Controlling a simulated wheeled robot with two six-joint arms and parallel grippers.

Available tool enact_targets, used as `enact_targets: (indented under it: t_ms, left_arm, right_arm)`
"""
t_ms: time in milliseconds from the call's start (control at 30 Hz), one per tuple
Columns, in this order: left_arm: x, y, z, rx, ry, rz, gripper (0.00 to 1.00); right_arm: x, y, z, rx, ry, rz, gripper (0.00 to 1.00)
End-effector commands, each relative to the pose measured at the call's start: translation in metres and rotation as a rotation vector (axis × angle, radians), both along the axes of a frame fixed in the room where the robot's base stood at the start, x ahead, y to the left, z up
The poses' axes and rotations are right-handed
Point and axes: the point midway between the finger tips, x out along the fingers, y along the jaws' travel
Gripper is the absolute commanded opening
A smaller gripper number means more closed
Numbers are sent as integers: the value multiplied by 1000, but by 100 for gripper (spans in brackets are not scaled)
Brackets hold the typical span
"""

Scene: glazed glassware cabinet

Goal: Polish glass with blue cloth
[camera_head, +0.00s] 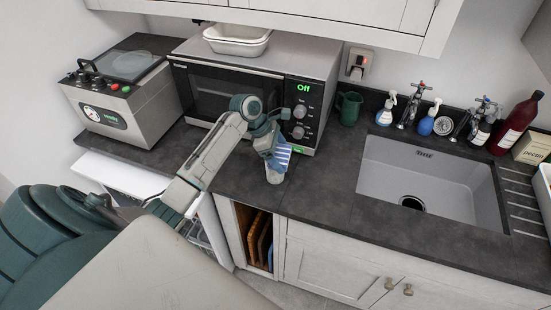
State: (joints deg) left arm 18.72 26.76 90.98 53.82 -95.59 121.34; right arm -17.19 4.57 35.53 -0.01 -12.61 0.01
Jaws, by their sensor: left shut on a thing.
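My left gripper (268,140) reaches from the left to the counter in front of the microwave's right end. It is shut on the blue cloth (281,158), which looks striped blue and white. A small pale, whitish thing (275,177) shows directly below the cloth, at the counter. It may be the glass, but it is too small and too covered to tell. I cannot tell whether the cloth touches it or hangs in front of it. My right gripper is not in view.
The microwave (225,90) stands close behind the gripper. A grey countertop machine (120,95) is at the left. A green mug (348,107) stands right of the microwave. The sink (425,180), soap bottles (386,108) and a red bottle (515,125) are farther right. The counter before the sink is clear.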

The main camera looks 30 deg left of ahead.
Motion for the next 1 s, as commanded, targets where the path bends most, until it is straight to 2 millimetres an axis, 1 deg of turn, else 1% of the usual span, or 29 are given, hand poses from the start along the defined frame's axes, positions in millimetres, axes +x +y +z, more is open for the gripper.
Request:
enact_targets:
  t_ms: [67, 167, 400, 600, 800, 1000]
  left_arm:
    - [0, -5, 0, -2, -1, -1, 64]
    - [0, -5, -1, -1, 0, 0, 64]
    - [0, 8, -2, 2, 1, 1, 64]
    - [0, 13, -2, 1, 0, 0, 64]
    - [0, 24, -2, 3, 2, 1, 64]
    - [0, 28, -1, 1, 3, 1, 64]
  right_arm:
    - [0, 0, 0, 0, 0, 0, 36]
    - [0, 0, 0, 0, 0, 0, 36]
    - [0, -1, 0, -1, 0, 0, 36]
    - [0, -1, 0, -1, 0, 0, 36]
    - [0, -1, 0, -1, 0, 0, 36]
    - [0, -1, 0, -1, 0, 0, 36]
